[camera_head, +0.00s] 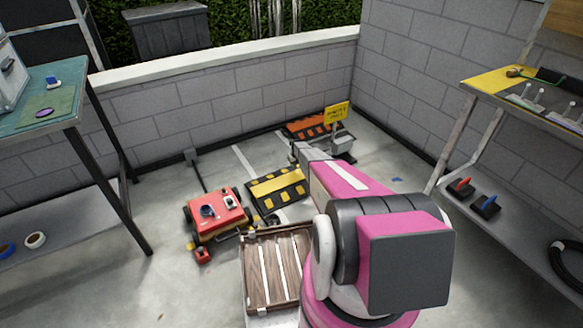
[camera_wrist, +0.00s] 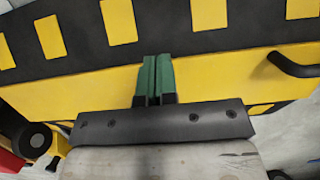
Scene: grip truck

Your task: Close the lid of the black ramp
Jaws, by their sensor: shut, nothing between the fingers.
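The black ramp (camera_head: 277,190) with yellow panels and yellow squares lies on the floor in the middle of the head view, left of my arm. In the wrist view its yellow face (camera_wrist: 90,88) and black edge with yellow squares fill most of the picture. A dark bar-like handle (camera_wrist: 292,66) shows at the right of the yellow face. My gripper (camera_wrist: 156,58) has green fingers pressed together with nothing between them. They lie over the yellow face, near the black edge; I cannot tell whether they touch it. In the head view my arm hides the gripper.
A red wheeled cart (camera_head: 217,213) stands left of the ramp. An orange-and-black ramp (camera_head: 313,127) and a yellow sign (camera_head: 336,111) are behind it near the block wall (camera_head: 250,88). A green-topped table (camera_head: 70,80) is at left, shelving (camera_head: 500,85) at right.

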